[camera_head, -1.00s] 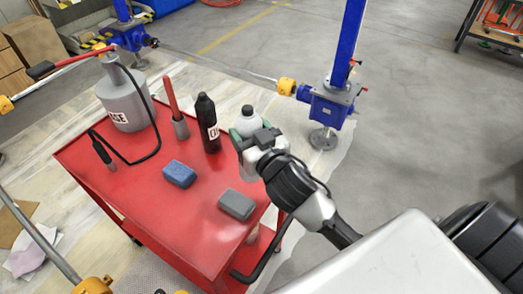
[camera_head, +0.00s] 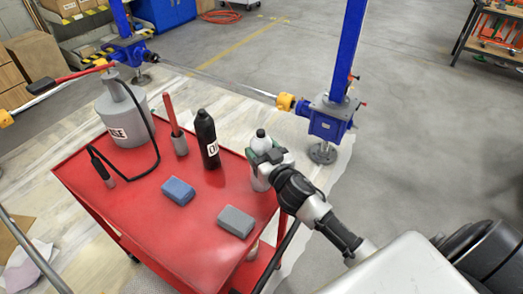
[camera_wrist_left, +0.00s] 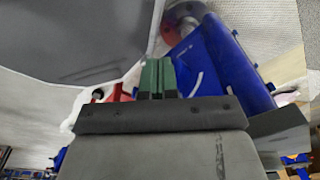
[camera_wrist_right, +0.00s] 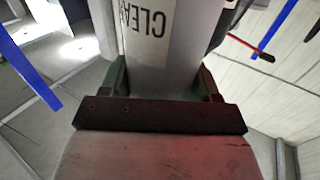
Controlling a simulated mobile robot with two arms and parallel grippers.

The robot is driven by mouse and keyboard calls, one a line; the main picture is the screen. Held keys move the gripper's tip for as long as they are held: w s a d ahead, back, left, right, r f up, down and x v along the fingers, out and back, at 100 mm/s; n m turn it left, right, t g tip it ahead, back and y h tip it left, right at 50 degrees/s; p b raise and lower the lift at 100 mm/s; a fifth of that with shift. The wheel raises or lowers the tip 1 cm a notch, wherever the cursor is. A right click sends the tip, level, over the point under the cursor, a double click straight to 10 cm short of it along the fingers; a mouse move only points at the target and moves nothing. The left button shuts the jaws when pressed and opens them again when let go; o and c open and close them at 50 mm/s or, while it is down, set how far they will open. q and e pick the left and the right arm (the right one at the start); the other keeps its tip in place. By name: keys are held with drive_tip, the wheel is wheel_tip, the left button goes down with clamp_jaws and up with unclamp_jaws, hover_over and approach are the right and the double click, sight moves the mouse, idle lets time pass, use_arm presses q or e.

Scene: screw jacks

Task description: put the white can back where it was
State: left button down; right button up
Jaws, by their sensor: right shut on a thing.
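The white can (camera_head: 259,179), with a dark cap, is at the back right corner of the red cart (camera_head: 151,222). My right gripper (camera_head: 264,158) is shut around its upper body. The can looks upright, and I cannot tell whether its base touches the cart top. In the right wrist view the can (camera_wrist_right: 178,72) fills the space between the green finger pads, its label partly showing. My left gripper (camera_wrist_left: 157,78) shows only in the left wrist view, its green pads together with nothing seen between them.
On the cart are a dark bottle (camera_head: 207,141), a red-handled tool (camera_head: 176,130), a blue block (camera_head: 178,191), a grey block (camera_head: 236,221) and a grey pump can (camera_head: 123,118). A blue screw jack (camera_head: 329,118) stands behind the can. Open floor lies to the right.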

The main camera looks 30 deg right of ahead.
drive_tip(key=shift+f, duration=0.1)
drive_tip(key=o, duration=1.6)
drive_tip(key=shift+r, duration=0.2)
drive_tip(key=shift+s+d+b, duration=0.2)
drive_tip(key=shift+s+b, duration=0.75)
drive_tip(key=shift+s, duration=5.1)
